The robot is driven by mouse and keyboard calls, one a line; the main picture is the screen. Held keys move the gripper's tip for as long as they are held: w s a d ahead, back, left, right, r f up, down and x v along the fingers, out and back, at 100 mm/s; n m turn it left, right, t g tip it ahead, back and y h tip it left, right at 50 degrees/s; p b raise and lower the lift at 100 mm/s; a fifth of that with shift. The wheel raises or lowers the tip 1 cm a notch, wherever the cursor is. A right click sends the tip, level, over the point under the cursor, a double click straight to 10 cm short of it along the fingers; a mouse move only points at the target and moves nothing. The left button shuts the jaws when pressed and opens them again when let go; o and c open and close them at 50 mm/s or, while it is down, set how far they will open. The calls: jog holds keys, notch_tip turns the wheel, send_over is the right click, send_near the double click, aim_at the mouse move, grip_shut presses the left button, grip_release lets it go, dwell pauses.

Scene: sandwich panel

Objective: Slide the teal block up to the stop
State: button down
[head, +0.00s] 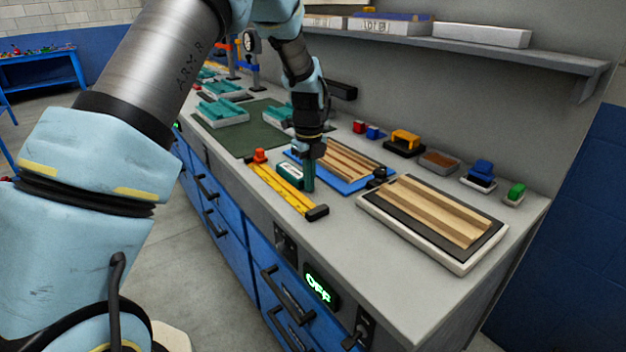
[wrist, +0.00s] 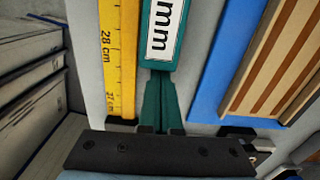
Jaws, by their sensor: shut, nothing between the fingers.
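The teal block (head: 290,182), with a white label, lies on the worktop beside the yellow ruler (head: 278,183). In the wrist view the block (wrist: 146,40) shows "mm" on its label and lies just right of the ruler (wrist: 117,60). My gripper (head: 309,188) is shut, its teal fingers pointing down at the near end of the block. In the wrist view the fingertips (wrist: 158,74) meet or nearly meet the block's edge; contact is unclear. Which is the stop is unclear.
A blue tray with wooden strips (head: 347,184) lies close right of my gripper. A pale-framed panel (head: 460,262) lies nearer right. A green mat (head: 240,143) with teal parts lies beyond. Small coloured items line the wall. Bare worktop (head: 350,225) shows near the front.

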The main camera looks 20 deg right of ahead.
aim_at(296, 172)
jog(key=w, duration=0.3)
jog(key=w+a, duration=0.1)
jog(key=w, duration=0.1)
jog(key=shift+w+a, duration=0.2)
jog(key=shift+w, duration=0.2)
